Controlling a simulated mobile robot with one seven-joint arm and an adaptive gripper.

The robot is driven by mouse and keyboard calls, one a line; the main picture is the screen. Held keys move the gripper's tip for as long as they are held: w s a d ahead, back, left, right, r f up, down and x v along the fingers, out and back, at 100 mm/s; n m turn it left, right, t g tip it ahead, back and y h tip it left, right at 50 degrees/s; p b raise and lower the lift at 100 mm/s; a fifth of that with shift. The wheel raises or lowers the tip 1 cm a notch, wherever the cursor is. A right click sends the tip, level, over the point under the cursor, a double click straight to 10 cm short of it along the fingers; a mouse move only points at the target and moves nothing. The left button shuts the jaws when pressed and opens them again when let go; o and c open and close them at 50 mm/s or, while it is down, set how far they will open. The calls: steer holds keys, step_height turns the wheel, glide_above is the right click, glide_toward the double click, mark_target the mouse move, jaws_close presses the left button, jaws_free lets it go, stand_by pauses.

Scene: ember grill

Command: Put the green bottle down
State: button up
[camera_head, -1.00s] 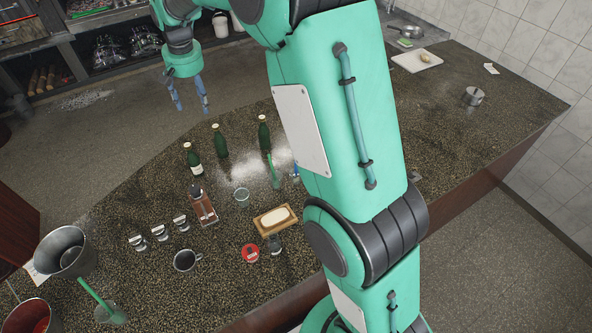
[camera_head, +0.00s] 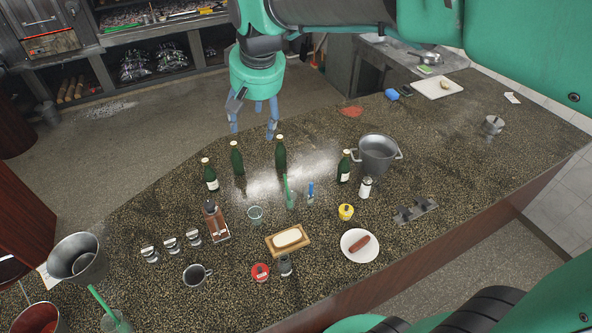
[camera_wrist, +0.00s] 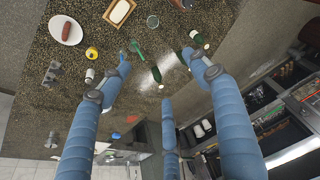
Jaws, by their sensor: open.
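Several green bottles stand upright on the dark speckled counter (camera_head: 150,215). In the head view one is at the left (camera_head: 210,177), one beside it (camera_head: 237,160), one in the middle (camera_head: 280,155) and one at the right by a pot (camera_head: 344,168). My gripper (camera_head: 254,124) is above and behind the two middle bottles, fingers spread and pointing down, holding nothing. In the wrist view the open gripper (camera_wrist: 161,75) has three blue fingers. A green bottle (camera_wrist: 156,76) appears between them, and another (camera_wrist: 196,38) is near the right fingertip.
A large metal pot (camera_head: 377,153) and a white shaker (camera_head: 365,188) stand right of the bottles. A glass (camera_head: 255,215), green stick (camera_head: 288,192), wooden tray (camera_head: 302,248) and white plate (camera_head: 344,248) sit nearer. The counter's left part by its back edge is clear.

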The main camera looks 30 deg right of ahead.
steer(key=s+d+f+t, duration=0.1)
steer(key=s, duration=1)
steer(key=s+d+f, duration=0.1)
steer(key=s+f, duration=0.1)
steer(key=s, duration=1)
steer(key=shift+d+f+n+t, duration=0.3)
steer(key=shift+d+t, duration=0.1)
steer(key=shift+f, duration=0.1)
step_height(320, 180, down, 18)
steer(key=b, duration=1.8)
